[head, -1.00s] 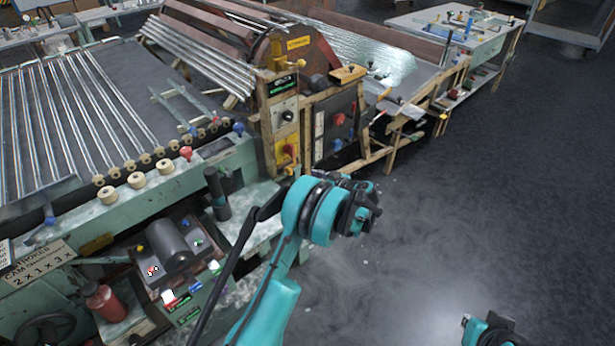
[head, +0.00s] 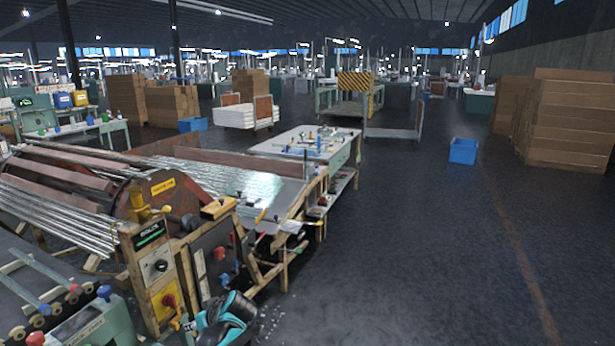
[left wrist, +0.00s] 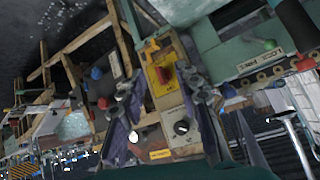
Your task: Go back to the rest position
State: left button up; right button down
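My left arm (head: 228,318) shows only as a small teal and black part at the bottom edge of the head view, in front of the machine's control box. In the left wrist view the two dark fingers of my left gripper (left wrist: 164,85) stand apart, with nothing seen held between them. Beyond them is the machine's control panel (left wrist: 165,75) with a red switch on a yellow plate. My right gripper is not in view.
The glass tubing machine (head: 155,260) with metal tubes stands close at the lower left. A worktable (head: 310,140) is beyond it. A blue bin (head: 463,151) and stacked brown boxes (head: 570,120) are further off to the right. The dark floor at right is open.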

pick_arm(q)
jog(key=s+d+r+m+h, duration=0.1)
jog(key=s+d+m+h, duration=0.3)
jog(key=s, duration=0.9)
jog(key=s+d+r+m+t+h, duration=0.1)
jog(key=s+d+m+h, duration=0.2)
jog(key=s+d, duration=0.5)
jog(key=s+m, duration=0.1)
jog(key=s, duration=0.5)
jog(key=shift+s+d+t+h, duration=0.2)
jog(key=shift+t+h, duration=0.1)
jog(key=shift+h, duration=0.1)
dwell(0.9)
